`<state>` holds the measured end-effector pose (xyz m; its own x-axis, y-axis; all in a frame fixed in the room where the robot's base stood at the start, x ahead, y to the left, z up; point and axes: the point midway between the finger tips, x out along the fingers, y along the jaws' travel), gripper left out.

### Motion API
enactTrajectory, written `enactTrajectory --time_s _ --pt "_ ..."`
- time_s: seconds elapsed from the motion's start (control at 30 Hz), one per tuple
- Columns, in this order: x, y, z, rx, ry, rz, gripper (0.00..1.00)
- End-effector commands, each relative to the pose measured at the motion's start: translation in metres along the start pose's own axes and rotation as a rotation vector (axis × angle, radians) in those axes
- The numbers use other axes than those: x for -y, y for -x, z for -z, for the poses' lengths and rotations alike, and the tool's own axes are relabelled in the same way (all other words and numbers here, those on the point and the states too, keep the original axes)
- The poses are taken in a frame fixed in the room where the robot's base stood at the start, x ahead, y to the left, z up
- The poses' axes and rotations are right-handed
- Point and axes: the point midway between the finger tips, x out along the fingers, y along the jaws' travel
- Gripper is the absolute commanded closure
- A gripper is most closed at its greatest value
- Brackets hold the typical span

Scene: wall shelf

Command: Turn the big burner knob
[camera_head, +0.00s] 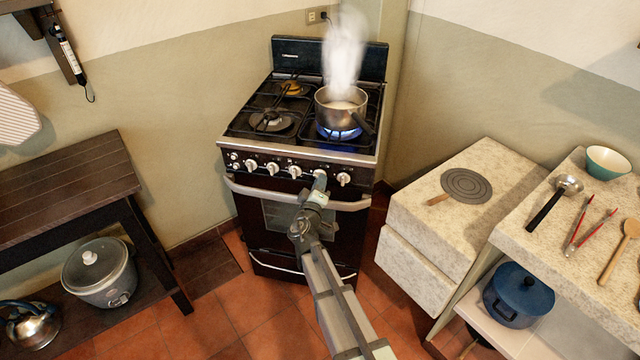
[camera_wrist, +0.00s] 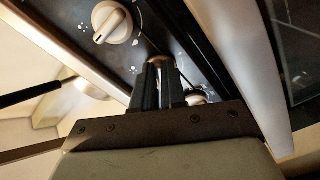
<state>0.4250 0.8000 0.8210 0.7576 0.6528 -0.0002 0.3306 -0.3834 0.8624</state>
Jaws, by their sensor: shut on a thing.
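The stove (camera_head: 300,160) stands against the back wall, with a row of pale knobs along its front panel. My gripper (camera_head: 320,178) is at this panel, second position from the right, with its fingers shut on a knob that they hide. In the wrist view my fingers (camera_wrist: 165,72) point into the dark panel. A white knob (camera_wrist: 112,22) shows free on one side of them and part of another knob (camera_wrist: 196,97) on the other side. The rightmost knob (camera_head: 343,180) is free. I cannot tell the gripped knob's angle.
A steaming pot (camera_head: 334,108) sits over a blue flame (camera_head: 338,133) at the front right burner. The oven handle (camera_head: 250,192) runs just below the knobs. A stone counter (camera_head: 410,205) stands to the right, a dark wooden table (camera_head: 60,185) to the left.

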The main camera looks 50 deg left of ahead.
Motion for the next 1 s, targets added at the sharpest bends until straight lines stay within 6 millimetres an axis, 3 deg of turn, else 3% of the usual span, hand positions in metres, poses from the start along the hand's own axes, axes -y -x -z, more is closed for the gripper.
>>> enactTrajectory --time_s 1.0 --pt "0.007 0.0 0.0036 0.0 -0.899 -0.001 1.0"
